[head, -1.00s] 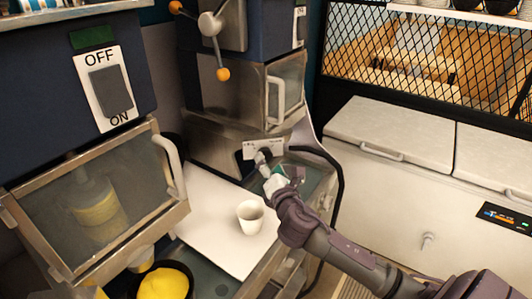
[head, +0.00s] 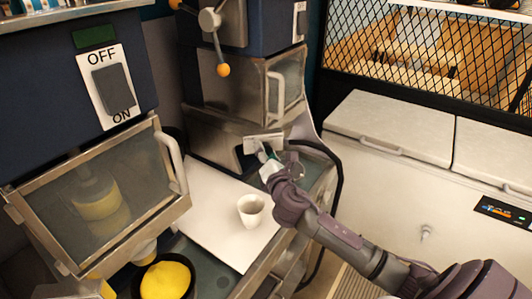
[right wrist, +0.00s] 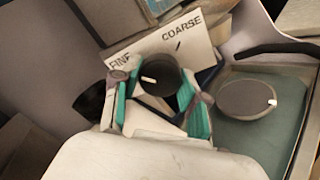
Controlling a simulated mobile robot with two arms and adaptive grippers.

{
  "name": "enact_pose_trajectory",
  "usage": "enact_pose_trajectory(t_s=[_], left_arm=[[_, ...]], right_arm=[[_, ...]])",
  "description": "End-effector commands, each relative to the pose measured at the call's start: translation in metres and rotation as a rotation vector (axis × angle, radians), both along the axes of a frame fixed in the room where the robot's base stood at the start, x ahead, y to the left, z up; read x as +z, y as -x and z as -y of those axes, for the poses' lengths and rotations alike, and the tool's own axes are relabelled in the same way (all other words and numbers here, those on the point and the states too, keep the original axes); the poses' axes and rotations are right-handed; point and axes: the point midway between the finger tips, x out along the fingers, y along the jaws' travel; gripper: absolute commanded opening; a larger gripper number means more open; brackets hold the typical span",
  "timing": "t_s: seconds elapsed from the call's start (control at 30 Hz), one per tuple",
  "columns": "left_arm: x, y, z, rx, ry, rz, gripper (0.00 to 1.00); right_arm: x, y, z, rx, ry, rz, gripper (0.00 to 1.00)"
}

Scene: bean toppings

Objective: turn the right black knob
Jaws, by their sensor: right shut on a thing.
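A round black knob (right wrist: 160,76) with a white mark sits in front of a white plate (right wrist: 170,45) printed COARSE and, partly cut off, FINE. My right gripper (right wrist: 160,100) has its teal fingertips on both sides of this knob and is shut on it. In the head view my right gripper (head: 268,166) reaches the base of the far machine, just below the white plate (head: 263,141); the knob is hard to make out there. A second black disc-like knob (right wrist: 248,99) with a white mark lies to the right in the wrist view, apart from the fingers. My left gripper is out of view.
A white cup (head: 250,210) stands on a white board (head: 210,215) left of my right arm. A near machine with an OFF/ON switch (head: 112,88) and a yellow-filled bowl (head: 166,281) are at left. White chest freezers (head: 390,130) stand at right.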

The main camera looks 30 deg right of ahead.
Motion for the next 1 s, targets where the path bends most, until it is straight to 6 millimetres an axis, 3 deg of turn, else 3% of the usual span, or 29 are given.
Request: enact_pose_trajectory(t_s=[0.47,1.0], left_arm=[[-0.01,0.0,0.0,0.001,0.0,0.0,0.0],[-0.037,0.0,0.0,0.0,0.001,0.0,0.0]], right_arm=[[-0.002,0.0,0.0,0.0,-0.117,0.049,0.09],[-0.002,0.0,-0.001,0.0,-0.57,0.237,0.09]])
